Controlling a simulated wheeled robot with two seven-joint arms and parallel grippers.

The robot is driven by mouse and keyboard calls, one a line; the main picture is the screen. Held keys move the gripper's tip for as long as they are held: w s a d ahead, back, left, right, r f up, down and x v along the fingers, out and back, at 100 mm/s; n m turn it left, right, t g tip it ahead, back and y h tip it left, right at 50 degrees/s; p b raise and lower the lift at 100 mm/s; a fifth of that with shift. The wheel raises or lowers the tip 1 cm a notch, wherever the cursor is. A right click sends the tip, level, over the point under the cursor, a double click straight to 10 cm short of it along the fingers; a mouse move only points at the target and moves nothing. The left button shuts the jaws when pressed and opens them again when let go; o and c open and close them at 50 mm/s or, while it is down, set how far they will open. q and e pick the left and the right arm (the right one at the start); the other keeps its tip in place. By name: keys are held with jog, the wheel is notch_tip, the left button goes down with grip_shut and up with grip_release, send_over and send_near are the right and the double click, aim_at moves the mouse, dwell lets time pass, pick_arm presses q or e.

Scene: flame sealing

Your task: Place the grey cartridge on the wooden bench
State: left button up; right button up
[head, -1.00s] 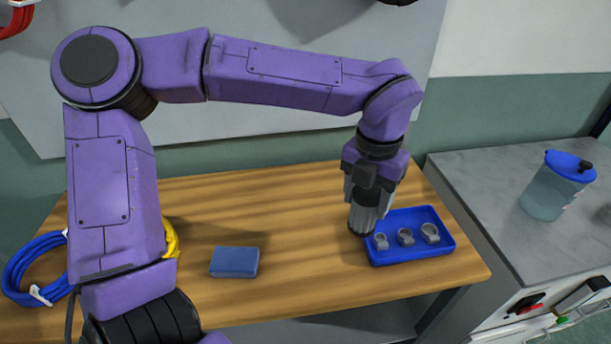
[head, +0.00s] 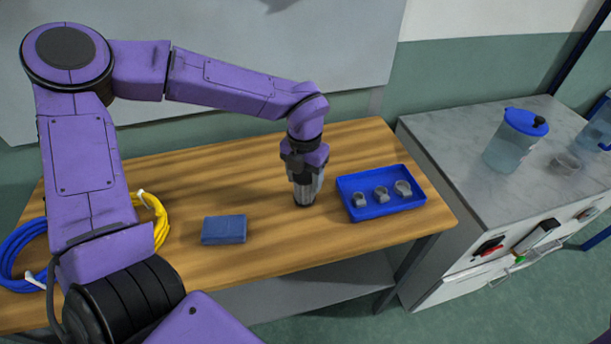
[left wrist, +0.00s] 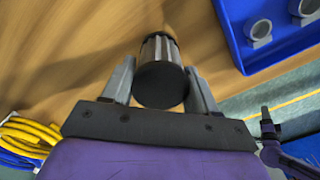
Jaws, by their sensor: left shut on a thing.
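The grey cartridge (head: 304,201) is a ribbed grey cylinder with dark ends. It is upright in my left gripper (head: 305,184), over the middle right of the wooden bench (head: 270,240). In the left wrist view the cartridge (left wrist: 161,85) sits between the two fingers of the left gripper (left wrist: 161,75), which are shut on its sides. Its lower end is at or just above the bench top; I cannot tell whether it touches.
A blue tray (head: 358,213) with three grey ring-shaped parts lies right of the cartridge. A blue block (head: 224,229) lies to the left, then yellow (head: 158,214) and blue (head: 12,251) cable coils. The bench between block and tray is clear. A grey-topped cabinet (head: 450,150) holds a blue-lidded jug (head: 508,145).

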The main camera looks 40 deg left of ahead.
pick_arm(q)
jog(key=o, duration=1.1)
jog(key=shift+s, duration=0.15)
notch_tip(320, 180, up, 12)
jog(key=shift+r, duration=0.15)
